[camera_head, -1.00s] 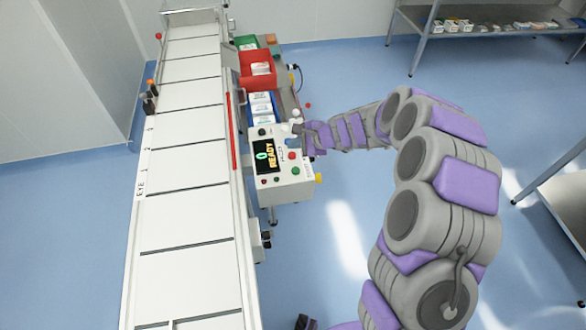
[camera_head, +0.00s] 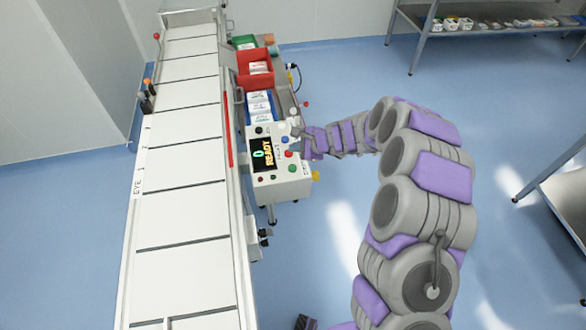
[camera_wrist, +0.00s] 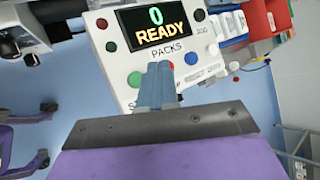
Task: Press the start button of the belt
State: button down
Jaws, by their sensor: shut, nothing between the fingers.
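The belt's white control box (camera_head: 292,182) shows "0 READY" on its dark display (camera_head: 262,155). A green button, which I take to be start, shows in the wrist view (camera_wrist: 135,79) left of my fingertips; its label is mostly covered, with only an "S" showing. A red button (camera_wrist: 170,66) is partly behind the fingertips and a blue button (camera_wrist: 191,58) is to their right. My gripper (camera_wrist: 160,70) is shut and empty, pointing at the panel between green and red. In the head view my gripper (camera_head: 297,131) is by the box's upper right corner. I cannot tell whether it touches.
The long white belt (camera_head: 185,215) runs along the left of the box. Red (camera_head: 257,80) and green bins stand behind the box. A yellow knob (camera_head: 316,176) sticks out of its right side. A shelf (camera_head: 480,30) stands at the back right.

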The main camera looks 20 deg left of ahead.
aim_at(295, 168)
jog(key=f+b, duration=0.1)
jog(key=f, duration=0.1)
jog(key=f+b, duration=0.2)
jog(key=a+f+b, duration=0.1)
jog(key=f, duration=0.2)
jog(key=shift+f+b, duration=0.2)
jog(key=shift+b, duration=0.15)
jog(key=shift+d+r, duration=0.15)
jog(key=shift+d, duration=0.25)
jog(key=shift+a, duration=0.35)
jog(key=shift+d, duration=0.25)
jog(key=shift+a, duration=0.15)
jog(key=shift+f, duration=0.2)
jog(key=shift+f+b, duration=0.25)
jog(key=shift+b, duration=0.1)
